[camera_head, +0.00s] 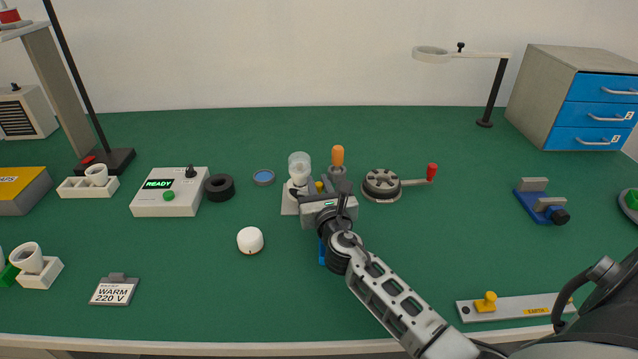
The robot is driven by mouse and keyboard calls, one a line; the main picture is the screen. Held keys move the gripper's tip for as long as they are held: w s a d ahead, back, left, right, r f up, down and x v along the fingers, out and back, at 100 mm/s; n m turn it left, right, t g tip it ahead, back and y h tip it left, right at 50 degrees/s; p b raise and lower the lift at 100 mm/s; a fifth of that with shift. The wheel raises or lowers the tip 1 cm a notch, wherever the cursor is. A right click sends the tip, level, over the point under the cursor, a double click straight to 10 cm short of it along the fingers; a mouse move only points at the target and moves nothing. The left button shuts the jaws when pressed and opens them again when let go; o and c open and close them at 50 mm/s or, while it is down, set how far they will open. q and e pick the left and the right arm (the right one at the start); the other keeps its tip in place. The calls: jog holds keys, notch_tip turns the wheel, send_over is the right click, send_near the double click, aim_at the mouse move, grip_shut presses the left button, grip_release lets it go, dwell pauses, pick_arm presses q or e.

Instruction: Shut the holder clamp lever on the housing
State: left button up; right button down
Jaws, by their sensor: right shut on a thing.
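The holder housing (289,204) is a pale block left of centre, with a clear glass bulb (299,160) upright in a white socket on it. My right gripper (325,185) is right beside the housing, its dark fingers pointing away from me. It is shut on what appears to be the clamp lever, of which a small yellow part (319,186) shows at the fingers. The gripper body hides most of the lever, so its angle cannot be told. An orange-handled part (338,156) stands upright just behind the fingers. My left gripper is not in view.
A crank wheel with a red knob (382,184) stands close to the right. A black ring (219,187), a blue disc (263,177) and a white cap (250,240) lie to the left. A READY box (170,205) stands further left. The green table is clear at front centre-left.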

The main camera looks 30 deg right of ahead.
jog(key=m+g+h, duration=0.1)
jog(key=h, duration=0.1)
jog(key=a+m+g+h, duration=0.1)
jog(key=m+h, duration=0.1)
jog(key=s+m+g+h+b, duration=0.1)
jog(key=h, duration=0.1)
jog(key=shift+a+f+m+g, duration=0.1)
jog(key=shift+a+m+g, duration=0.2)
jog(key=shift+a+g, duration=0.1)
jog(key=shift+s+a+m+g+h+b, duration=0.1)
jog(key=shift+a+m+g+h+b, duration=0.3)
jog(key=shift+m+g+h, duration=0.6)
jog(key=shift+a+m+g+h+b, duration=0.1)
jog(key=shift+m+g+h+b, duration=0.55)
jog(key=shift+g, duration=0.6)
jog(key=shift+s+a+m+g+h+b, duration=0.1)
jog(key=shift+a+m+g+h+b, duration=0.25)
jog(key=shift+m+g+h, duration=0.5)
jog(key=shift+g, duration=0.4)
jog(key=c, duration=1.4)
grip_release()
